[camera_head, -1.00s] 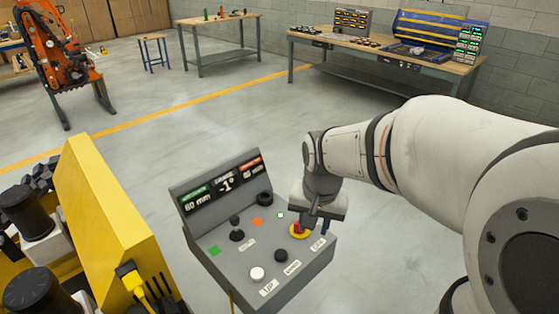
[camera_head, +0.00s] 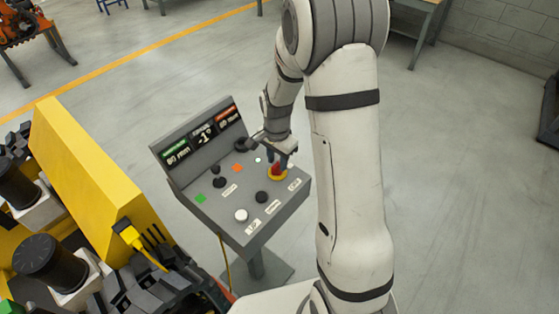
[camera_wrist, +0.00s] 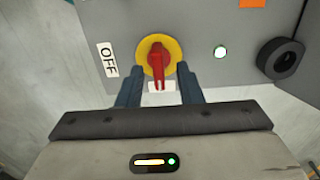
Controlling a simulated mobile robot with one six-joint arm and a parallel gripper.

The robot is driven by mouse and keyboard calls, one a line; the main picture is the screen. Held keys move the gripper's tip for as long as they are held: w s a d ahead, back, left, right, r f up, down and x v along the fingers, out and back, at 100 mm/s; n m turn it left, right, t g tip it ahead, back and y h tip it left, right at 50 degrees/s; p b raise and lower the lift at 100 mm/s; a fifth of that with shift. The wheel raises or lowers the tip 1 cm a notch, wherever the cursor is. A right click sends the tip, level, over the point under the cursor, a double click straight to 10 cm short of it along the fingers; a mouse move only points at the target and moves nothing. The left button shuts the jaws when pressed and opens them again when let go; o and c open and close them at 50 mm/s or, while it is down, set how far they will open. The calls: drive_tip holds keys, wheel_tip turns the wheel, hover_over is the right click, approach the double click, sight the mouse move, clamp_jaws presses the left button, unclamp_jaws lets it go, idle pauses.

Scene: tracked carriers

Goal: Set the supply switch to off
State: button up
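The supply switch is a red lever knob on a yellow disc (camera_wrist: 150,46); it also shows on the control panel in the head view (camera_head: 276,171). In the wrist view its red handle points down toward a partly hidden white label. The OFF label (camera_wrist: 107,60) is left of the disc. My gripper (camera_wrist: 160,72) is open, with one blue-grey finger on each side of the handle. A gap shows on both sides of it, and I cannot tell whether either finger touches the disc. In the head view my gripper (camera_head: 280,157) is right at the switch.
The grey panel (camera_head: 215,220) also carries a black ring knob (camera_wrist: 284,57), a lit white button (camera_wrist: 221,52), a joystick and push buttons close by. A yellow machine (camera_head: 75,160) with a cable stands to the left. The floor on the right is clear.

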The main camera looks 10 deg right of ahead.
drive_tip(key=shift+f, duration=1)
drive_tip(key=shift+c, duration=0.2)
clamp_jaws()
